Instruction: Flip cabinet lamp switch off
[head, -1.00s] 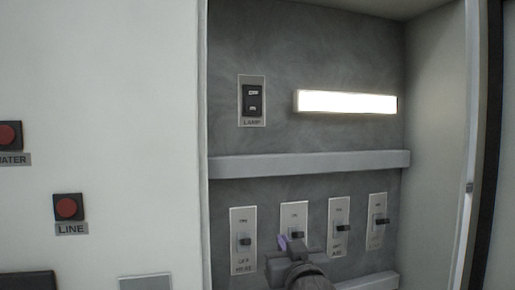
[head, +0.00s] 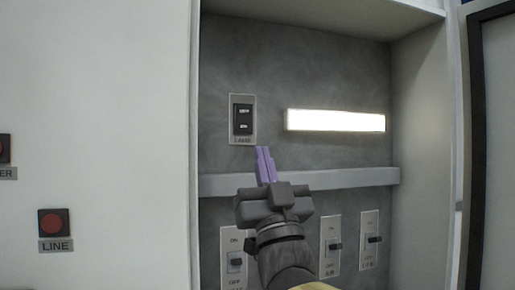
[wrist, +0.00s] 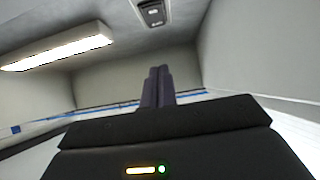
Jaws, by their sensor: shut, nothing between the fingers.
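The cabinet lamp switch (head: 243,118) is a black rocker on a grey plate marked LAMP, on the cabinet's back wall at upper left. It also shows at the top of the wrist view (wrist: 153,13). The lamp (head: 335,120) is a bright white bar to the right of the switch and is lit; it also glows in the wrist view (wrist: 60,52). My gripper (head: 265,154) has its purple fingers shut together and empty. In the head view the fingertips appear just below and right of the switch plate, apart from it. Their depth to the wall is unclear.
A grey shelf rail (head: 345,178) crosses the cabinet behind my gripper. Below it are several toggle switches, including one at right (head: 371,240), partly hidden by my arm. A red LINE button (head: 54,223) is on the white panel at left. The cabinet side wall (head: 425,130) bounds the right.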

